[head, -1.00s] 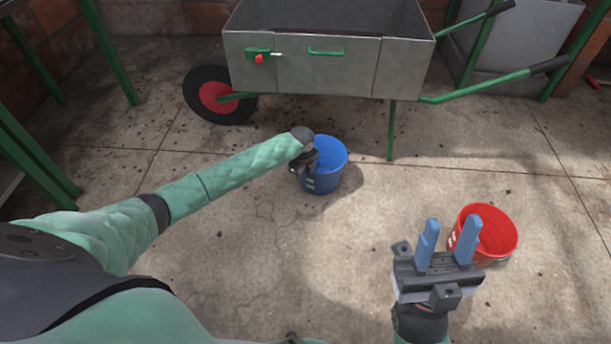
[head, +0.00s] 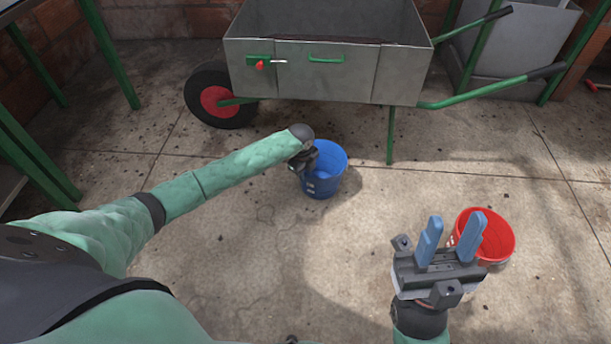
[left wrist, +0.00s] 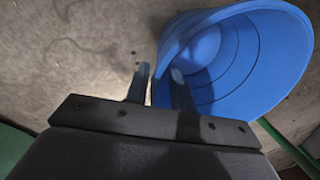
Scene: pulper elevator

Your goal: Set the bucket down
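The blue bucket (head: 324,187) is upright on or just above the concrete floor, in front of the wheelbarrow; I cannot tell whether its base touches. My left gripper (head: 306,160) is at its left rim. In the left wrist view the fingers (left wrist: 160,82) are close together with the rim of the blue bucket (left wrist: 275,62) between them, one finger inside and one outside. The bucket's visible inside looks empty. My right gripper (head: 450,241) is open and empty, in front of the red bucket (head: 497,236).
A metal wheelbarrow (head: 325,75) with green handles and a red-hubbed wheel (head: 217,98) stands behind the blue bucket. Green table legs (head: 38,155) are at the left. A grey bin (head: 520,45) stands at the back right. The floor (head: 250,250) in front is clear.

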